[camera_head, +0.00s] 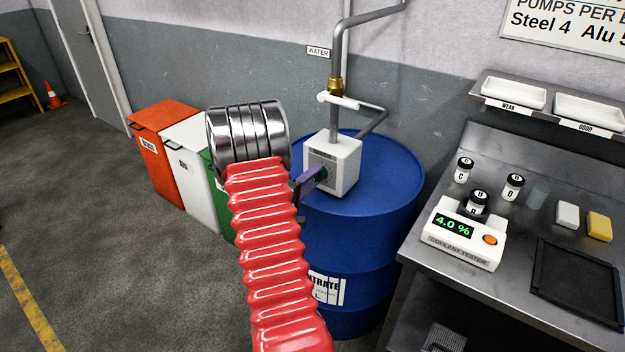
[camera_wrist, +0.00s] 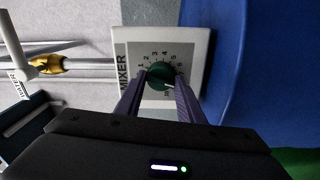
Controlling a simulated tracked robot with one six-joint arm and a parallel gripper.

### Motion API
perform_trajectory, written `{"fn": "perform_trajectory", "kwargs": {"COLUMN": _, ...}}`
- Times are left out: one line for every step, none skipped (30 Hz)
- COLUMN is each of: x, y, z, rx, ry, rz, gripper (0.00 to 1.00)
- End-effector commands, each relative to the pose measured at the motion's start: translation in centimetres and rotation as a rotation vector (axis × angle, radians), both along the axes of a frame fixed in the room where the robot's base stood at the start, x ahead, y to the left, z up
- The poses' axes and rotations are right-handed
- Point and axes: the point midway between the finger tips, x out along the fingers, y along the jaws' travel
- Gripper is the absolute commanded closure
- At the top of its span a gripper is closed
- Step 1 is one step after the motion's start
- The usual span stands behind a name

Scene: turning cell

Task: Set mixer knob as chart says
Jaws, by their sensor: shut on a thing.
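The white mixer box (camera_head: 346,160) sits on top of the blue drum (camera_head: 385,185). Its face, marked MIXER, fills the middle of the wrist view, with a number scale around a dark green knob (camera_wrist: 159,77). A pale mark shows at the knob's lower right; its exact setting is too small to tell. My gripper (camera_head: 318,174) is shut on the knob, one purple finger on each side in the wrist view. In the head view the fingers hide most of the knob. A wall chart (camera_head: 575,25) at the upper right is cut off, showing "Steel 4" and "Alu 5".
A coolant tester (camera_head: 462,236) reading 4.0 % stands on the grey bench at right, among several small bottles. Above it is a shelf with trays (camera_head: 515,93). Pipes (camera_head: 337,75) rise from the mixer. Orange, white and green bins stand left of the drum.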

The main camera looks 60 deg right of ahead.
Motion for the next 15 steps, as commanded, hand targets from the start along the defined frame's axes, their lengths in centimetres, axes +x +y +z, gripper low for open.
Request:
{"fn": "perform_trajectory", "kwargs": {"x": -0.09, "y": -0.05, "z": -0.24, "rx": -0.001, "ry": -0.043, "rz": 0.000, "gripper": 0.87}}
{"fn": "perform_trajectory", "kwargs": {"x": -0.10, "y": -0.05, "z": -0.23, "rx": -0.005, "ry": -0.071, "rz": 0.000, "gripper": 0.87}}
{"fn": "perform_trajectory", "kwargs": {"x": -0.10, "y": -0.05, "z": -0.23, "rx": -0.011, "ry": -0.109, "rz": -0.001, "gripper": 0.87}}
{"fn": "perform_trajectory", "kwargs": {"x": -0.11, "y": -0.04, "z": -0.24, "rx": -0.015, "ry": -0.136, "rz": -0.001, "gripper": 0.87}}
{"fn": "perform_trajectory", "kwargs": {"x": -0.11, "y": -0.04, "z": -0.24, "rx": -0.020, "ry": -0.165, "rz": -0.001, "gripper": 0.87}}
{"fn": "perform_trajectory", "kwargs": {"x": -0.12, "y": -0.04, "z": -0.25, "rx": -0.026, "ry": -0.201, "rz": -0.001, "gripper": 0.87}}
{"fn": "perform_trajectory", "kwargs": {"x": -0.13, "y": -0.04, "z": -0.24, "rx": -0.030, "ry": -0.230, "rz": -0.001, "gripper": 0.87}}
{"fn": "perform_trajectory", "kwargs": {"x": -0.13, "y": -0.03, "z": -0.24, "rx": -0.034, "ry": -0.258, "rz": -0.001, "gripper": 0.87}}
{"fn": "perform_trajectory", "kwargs": {"x": -0.14, "y": -0.03, "z": -0.24, "rx": -0.039, "ry": -0.295, "rz": -0.001, "gripper": 0.87}}
{"fn": "perform_trajectory", "kwargs": {"x": -0.15, "y": -0.03, "z": -0.25, "rx": -0.044, "ry": -0.323, "rz": -0.001, "gripper": 0.87}}
{"fn": "perform_trajectory", "kwargs": {"x": -0.16, "y": -0.03, "z": -0.25, "rx": -0.048, "ry": -0.352, "rz": -0.001, "gripper": 0.87}}
{"fn": "perform_trajectory", "kwargs": {"x": -0.16, "y": -0.02, "z": -0.25, "rx": -0.054, "ry": -0.388, "rz": -0.001, "gripper": 0.87}}
{"fn": "perform_trajectory", "kwargs": {"x": -0.16, "y": -0.02, "z": -0.25, "rx": -0.059, "ry": -0.417, "rz": -0.001, "gripper": 0.87}}
{"fn": "perform_trajectory", "kwargs": {"x": -0.17, "y": -0.02, "z": -0.25, "rx": -0.063, "ry": -0.446, "rz": -0.002, "gripper": 0.87}}
{"fn": "perform_trajectory", "kwargs": {"x": -0.18, "y": -0.02, "z": -0.25, "rx": -0.069, "ry": -0.482, "rz": -0.002, "gripper": 0.87}}
